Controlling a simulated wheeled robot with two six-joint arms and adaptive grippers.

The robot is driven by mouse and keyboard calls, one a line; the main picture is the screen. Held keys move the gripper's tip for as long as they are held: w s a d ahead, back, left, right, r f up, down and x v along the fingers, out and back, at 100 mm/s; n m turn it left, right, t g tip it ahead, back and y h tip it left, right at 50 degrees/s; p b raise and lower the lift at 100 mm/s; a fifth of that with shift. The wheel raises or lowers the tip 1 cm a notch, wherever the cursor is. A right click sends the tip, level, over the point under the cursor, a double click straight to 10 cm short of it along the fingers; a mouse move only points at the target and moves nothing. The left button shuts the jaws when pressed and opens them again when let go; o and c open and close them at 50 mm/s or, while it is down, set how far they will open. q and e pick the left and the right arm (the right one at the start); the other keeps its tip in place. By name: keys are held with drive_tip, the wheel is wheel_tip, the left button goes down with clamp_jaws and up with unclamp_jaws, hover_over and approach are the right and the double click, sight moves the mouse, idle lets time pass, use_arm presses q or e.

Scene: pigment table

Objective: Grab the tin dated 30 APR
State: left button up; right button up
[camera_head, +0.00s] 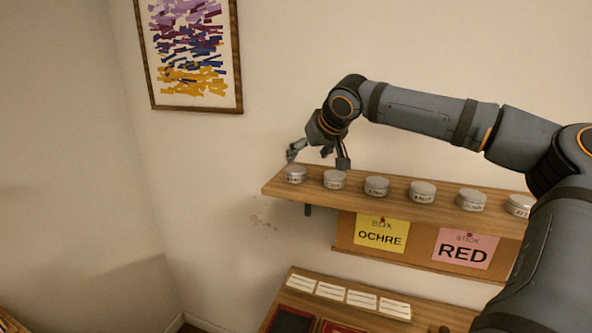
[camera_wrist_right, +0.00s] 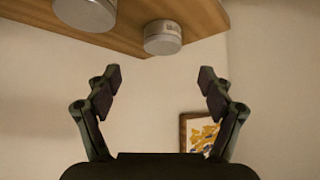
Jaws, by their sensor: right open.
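Several small round metal tins with pale labels stand in a row on a wooden shelf (camera_head: 405,203). The leftmost tin (camera_head: 296,174) is near the shelf's left end, with another tin (camera_head: 334,180) to its right. The label dates are too small to read, so I cannot tell which tin is dated 30 APR. My right gripper (camera_head: 318,155) is open and empty, just above and behind the two leftmost tins. In the right wrist view, one tin (camera_wrist_right: 162,38) shows beyond the open fingers (camera_wrist_right: 158,82) and a second tin (camera_wrist_right: 88,10) is cut by the top edge. My left gripper is out of view.
Below the shelf, a board holds a yellow OCHRE note (camera_head: 382,233) and a pink RED note (camera_head: 463,249). A lower table (camera_head: 440,313) carries white cards (camera_head: 347,295). A framed picture (camera_head: 190,52) hangs left; wall space left of the shelf is clear.

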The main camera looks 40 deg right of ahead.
sight(296, 169)
drive_tip(key=shift+a+f+p, duration=0.4)
drive_tip(key=shift+a, duration=0.1)
drive_tip(key=shift+x, duration=0.95)
drive_tip(key=shift+w+d+f, duration=0.8)
drive_tip(key=shift+w+f, duration=0.05)
drive_tip(key=shift+w, duration=0.2)
drive_tip(key=shift+w+f+p, duration=0.1)
drive_tip(key=shift+w+p, duration=0.15)
drive_tip(key=shift+p, duration=0.45)
drive_tip(key=p+x, duration=0.1)
drive_tip(key=x, duration=0.3)
drive_tip(key=shift+a+p, duration=0.1)
drive_tip(key=shift+p, duration=0.2)
drive_tip(key=shift+w, duration=0.15)
drive_tip(key=shift+c, duration=0.4)
drive_tip(key=shift+s, duration=0.25)
drive_tip(key=shift+c, duration=1.3)
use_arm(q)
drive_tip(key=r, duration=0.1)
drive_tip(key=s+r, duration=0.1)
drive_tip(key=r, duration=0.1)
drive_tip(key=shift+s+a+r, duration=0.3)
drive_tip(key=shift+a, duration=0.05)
use_arm(e)
drive_tip(key=c, duration=0.9)
